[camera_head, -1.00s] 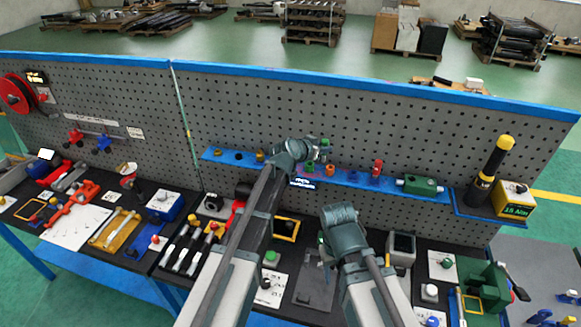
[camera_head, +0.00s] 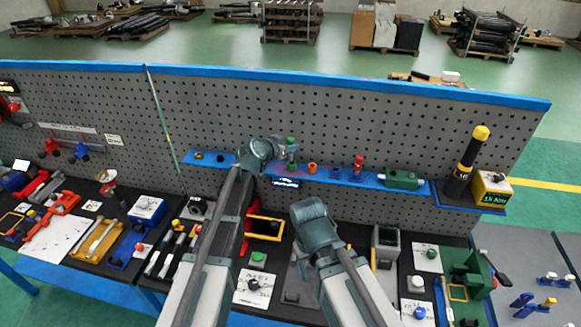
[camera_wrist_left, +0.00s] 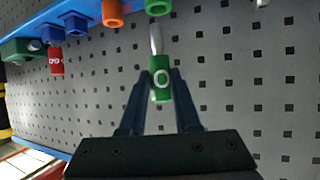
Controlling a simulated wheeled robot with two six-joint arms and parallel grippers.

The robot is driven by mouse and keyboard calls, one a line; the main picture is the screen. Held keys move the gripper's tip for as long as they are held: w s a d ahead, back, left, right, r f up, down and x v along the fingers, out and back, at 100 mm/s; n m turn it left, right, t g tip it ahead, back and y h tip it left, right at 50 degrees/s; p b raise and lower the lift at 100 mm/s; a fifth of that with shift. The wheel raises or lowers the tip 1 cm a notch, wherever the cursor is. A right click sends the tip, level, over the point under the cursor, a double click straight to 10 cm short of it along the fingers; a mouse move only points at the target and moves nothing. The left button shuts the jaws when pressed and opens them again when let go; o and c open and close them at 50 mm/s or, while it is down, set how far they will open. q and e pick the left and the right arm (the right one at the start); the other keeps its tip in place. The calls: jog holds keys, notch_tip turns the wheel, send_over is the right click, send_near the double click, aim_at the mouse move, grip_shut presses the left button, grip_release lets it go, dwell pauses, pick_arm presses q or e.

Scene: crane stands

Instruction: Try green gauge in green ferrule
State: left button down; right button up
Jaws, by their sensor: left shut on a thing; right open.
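The green gauge (camera_head: 291,143) is upright in my left gripper (camera_head: 286,150), with its metal pin pointing down over the blue shelf. In the left wrist view, which is upside down, my left gripper (camera_wrist_left: 160,88) is shut on the gauge's green grip (camera_wrist_left: 160,82). The pin tip is close to the green ferrule (camera_wrist_left: 158,6), with a small gap showing; the ferrule is cut by the picture's edge. In the head view the green ferrule (camera_head: 291,168) is on the shelf below the gauge. My right gripper (camera_head: 309,210) is open and empty above the bench; its fingers are hard to see.
On the blue shelf (camera_head: 382,186), an orange ferrule (camera_head: 312,168), a blue ferrule (camera_head: 335,173), a red gauge (camera_head: 358,164) and a green block (camera_head: 402,180) stand to the right. The pegboard (camera_head: 400,135) rises close behind. Several tools cover the bench.

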pick_arm(q)
jog(key=shift+w+d+f+b, duration=0.2)
jog(key=shift+w+f+b, duration=0.5)
jog(key=shift+w, duration=0.1)
jog(key=shift+f+b, duration=1.6)
dwell(1.1)
jog(key=shift+r, duration=0.15)
jog(key=shift+r+p, duration=3.2)
jog(key=shift+p, duration=0.15)
